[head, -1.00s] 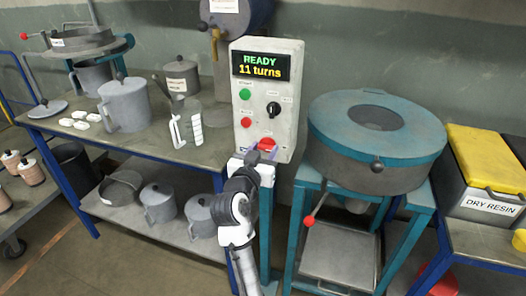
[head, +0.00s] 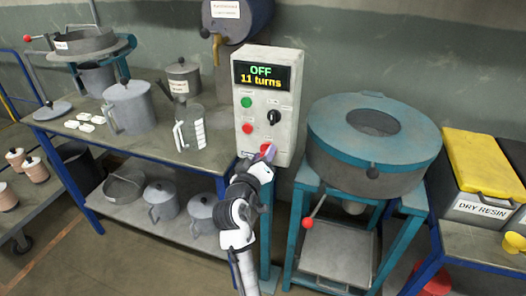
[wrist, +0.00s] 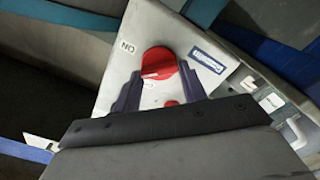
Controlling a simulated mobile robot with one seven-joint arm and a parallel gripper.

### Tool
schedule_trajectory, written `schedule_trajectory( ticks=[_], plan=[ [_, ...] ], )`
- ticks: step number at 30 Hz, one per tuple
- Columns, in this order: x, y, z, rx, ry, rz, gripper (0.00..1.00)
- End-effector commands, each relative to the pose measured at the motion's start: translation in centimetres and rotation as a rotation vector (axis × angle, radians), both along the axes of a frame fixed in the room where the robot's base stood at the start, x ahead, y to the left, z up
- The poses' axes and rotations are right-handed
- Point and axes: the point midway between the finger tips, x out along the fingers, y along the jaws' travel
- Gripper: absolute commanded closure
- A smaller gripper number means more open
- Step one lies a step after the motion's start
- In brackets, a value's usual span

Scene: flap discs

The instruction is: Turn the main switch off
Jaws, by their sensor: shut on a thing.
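The control box (head: 284,140) is a pale upright panel in the middle of the head view. Its display (head: 262,75) reads "OFF" and "11 turns". The red main switch (head: 266,148) is a rotary knob low on its face, partly hidden by my gripper (head: 262,158). In the wrist view the red knob (wrist: 158,62) has a white mark on it, with an "ON" label (wrist: 127,47) beside it on the panel. My gripper (wrist: 160,77) has a dark finger on each side of the knob and is shut on it.
The box also carries a green button (head: 246,102), a red button (head: 247,128) and a black selector (head: 273,117). A teal round machine (head: 375,135) stands close on the right. A bench (head: 150,150) with jugs stands on the left.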

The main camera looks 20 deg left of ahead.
Motion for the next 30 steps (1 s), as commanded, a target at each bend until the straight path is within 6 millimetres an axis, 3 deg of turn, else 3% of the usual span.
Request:
schedule_trajectory(
  ticks=[18, 30],
  plan=[
    [-0.05, 0.2, 0.1, -0.567, 0.002, 0.002, 0.81],
    [-0.04, 0.23, -0.16, -0.786, -0.001, 0.002, 0.81]
  ],
)
